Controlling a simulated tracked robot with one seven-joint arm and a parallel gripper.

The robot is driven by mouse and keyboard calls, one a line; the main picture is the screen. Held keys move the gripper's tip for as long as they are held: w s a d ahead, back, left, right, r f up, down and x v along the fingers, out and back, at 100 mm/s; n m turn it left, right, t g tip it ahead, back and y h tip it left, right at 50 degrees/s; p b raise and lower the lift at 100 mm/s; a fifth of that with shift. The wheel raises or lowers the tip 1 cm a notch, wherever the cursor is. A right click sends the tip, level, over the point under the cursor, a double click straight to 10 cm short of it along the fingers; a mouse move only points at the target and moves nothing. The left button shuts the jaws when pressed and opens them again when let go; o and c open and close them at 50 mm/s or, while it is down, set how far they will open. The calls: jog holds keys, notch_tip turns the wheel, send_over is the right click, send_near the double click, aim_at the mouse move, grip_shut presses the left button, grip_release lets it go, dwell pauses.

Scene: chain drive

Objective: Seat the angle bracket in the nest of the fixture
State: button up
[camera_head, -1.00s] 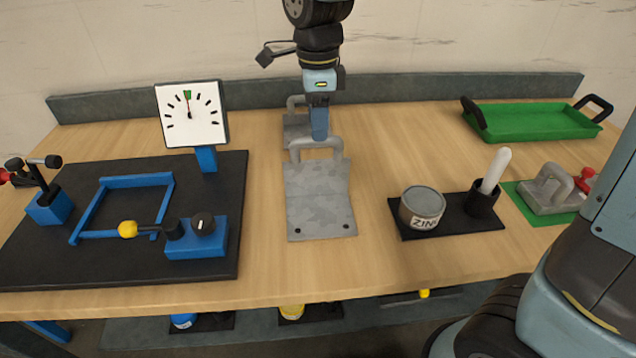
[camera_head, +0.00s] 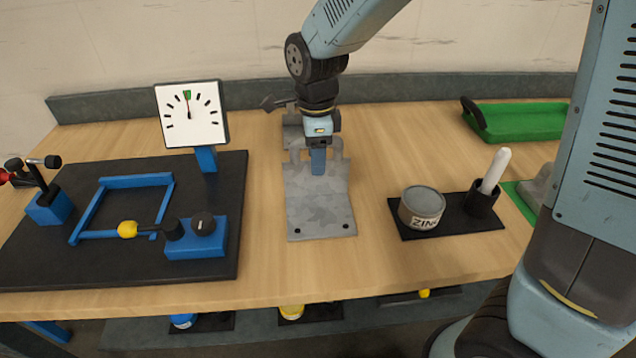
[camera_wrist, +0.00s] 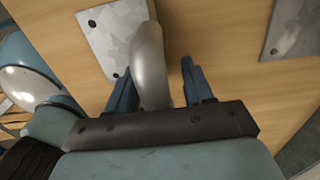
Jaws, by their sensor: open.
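The angle bracket (camera_head: 320,208) is a grey mottled metal piece lying on the bench in the middle of the head view, with dark holes along its near edge. A grey arched handle rises at its far end; part of it is hidden behind my gripper (camera_head: 318,168). In the wrist view the curved grey handle (camera_wrist: 150,62) passes between the spread blue fingers of my gripper (camera_wrist: 157,78), which looks open; contact cannot be told. The fixture (camera_head: 100,262) is a black board at left. Its nest, a blue frame (camera_head: 137,181), is empty.
The fixture carries a dial gauge (camera_head: 190,115), a yellow-tipped clamp (camera_head: 128,229) and a blue block with a black knob (camera_head: 203,226). A zinc can (camera_head: 422,208) and white stick (camera_head: 495,170) stand right of the bracket. A green tray (camera_head: 530,122) is at back right.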

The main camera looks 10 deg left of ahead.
grip_shut()
dwell(0.3)
dwell(1.1)
